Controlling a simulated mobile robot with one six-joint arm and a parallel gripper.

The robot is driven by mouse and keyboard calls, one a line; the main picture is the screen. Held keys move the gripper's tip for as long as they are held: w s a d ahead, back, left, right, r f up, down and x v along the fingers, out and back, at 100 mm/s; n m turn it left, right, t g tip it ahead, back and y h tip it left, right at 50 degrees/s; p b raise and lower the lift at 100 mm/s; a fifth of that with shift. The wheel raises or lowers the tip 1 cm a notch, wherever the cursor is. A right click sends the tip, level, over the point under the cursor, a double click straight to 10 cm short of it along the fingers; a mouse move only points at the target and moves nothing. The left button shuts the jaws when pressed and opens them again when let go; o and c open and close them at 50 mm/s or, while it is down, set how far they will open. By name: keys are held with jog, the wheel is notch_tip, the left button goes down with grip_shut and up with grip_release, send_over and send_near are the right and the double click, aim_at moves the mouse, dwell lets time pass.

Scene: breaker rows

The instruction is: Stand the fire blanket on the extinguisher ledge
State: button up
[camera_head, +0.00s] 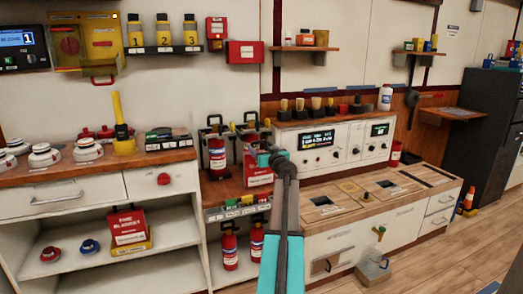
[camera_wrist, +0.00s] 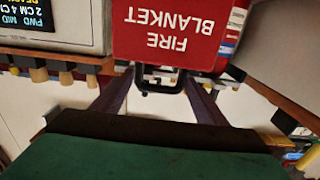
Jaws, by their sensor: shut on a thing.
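A red fire blanket box (camera_wrist: 170,30) with white lettering fills the top middle of the wrist view, upside down there. Its black handle (camera_wrist: 157,88) lies between the two dark fingers of my gripper (camera_wrist: 155,84), which is shut on it. In the head view my gripper (camera_head: 271,156) is at the middle counter, and the red box (camera_head: 257,174) hangs just below it, partly hidden by the arm. A wooden ledge (camera_head: 222,190) there carries a red extinguisher (camera_head: 217,157) left of the box. Whether the box touches the ledge cannot be told.
Another fire blanket box (camera_head: 127,226) stands in the left cabinet's open shelf. Two extinguishers (camera_head: 230,250) stand below the ledge. A white control panel (camera_head: 335,145) is close on the right. Floor is clear at the lower right.

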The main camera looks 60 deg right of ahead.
jog(key=o, duration=2)
jog(key=shift+r, duration=0.1)
jog(key=v, duration=1.2)
jog(key=shift+p, duration=0.3)
